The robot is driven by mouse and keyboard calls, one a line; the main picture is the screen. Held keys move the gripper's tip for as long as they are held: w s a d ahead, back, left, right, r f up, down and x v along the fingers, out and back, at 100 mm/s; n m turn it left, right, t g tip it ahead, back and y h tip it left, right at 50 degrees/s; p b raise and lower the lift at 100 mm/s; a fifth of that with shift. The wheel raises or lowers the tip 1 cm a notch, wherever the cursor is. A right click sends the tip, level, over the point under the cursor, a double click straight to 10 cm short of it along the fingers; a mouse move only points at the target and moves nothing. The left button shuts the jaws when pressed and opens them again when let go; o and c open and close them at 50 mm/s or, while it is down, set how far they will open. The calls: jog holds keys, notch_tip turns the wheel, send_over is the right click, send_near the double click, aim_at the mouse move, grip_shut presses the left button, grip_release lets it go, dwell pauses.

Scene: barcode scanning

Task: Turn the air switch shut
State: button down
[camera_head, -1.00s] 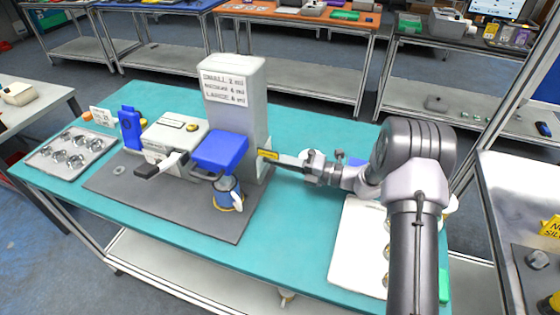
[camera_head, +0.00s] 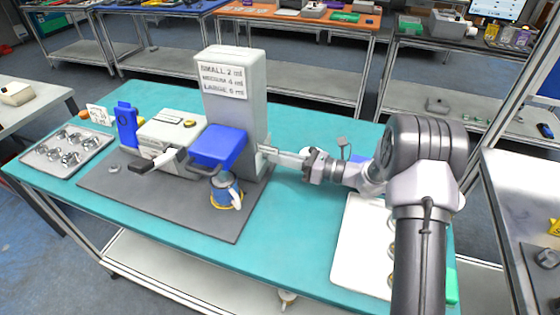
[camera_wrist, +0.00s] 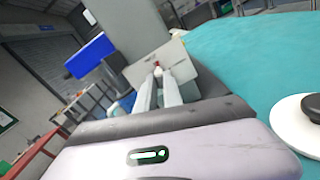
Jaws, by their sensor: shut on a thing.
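The grey dispenser tower (camera_head: 232,115) stands on the dark mat, with a volume label on its front and a blue head (camera_head: 220,148) in front. My gripper (camera_head: 268,152) reaches in from the right and its fingertips meet the tower's lower right side. In the wrist view my gripper (camera_wrist: 160,74) is shut on the air switch (camera_wrist: 156,64), a small part with a red tip. A pale square plate (camera_wrist: 140,68) is behind it. The fingers hide most of the switch, so its exact angle is unclear.
A blue cup (camera_head: 226,190) stands under the blue head. A grey device with a black handle (camera_head: 172,140) and a blue holder (camera_head: 127,125) are at left, beside a tray of metal parts (camera_head: 40,150). A white tray (camera_head: 358,245) lies below my arm.

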jog(key=shift+n+b, duration=0.9)
jog(key=shift+n, duration=1)
jog(key=c, duration=1.5)
grip_release()
jog(key=shift+d, duration=0.1)
jog(key=p+v, duration=0.3)
jog(key=v, duration=0.9)
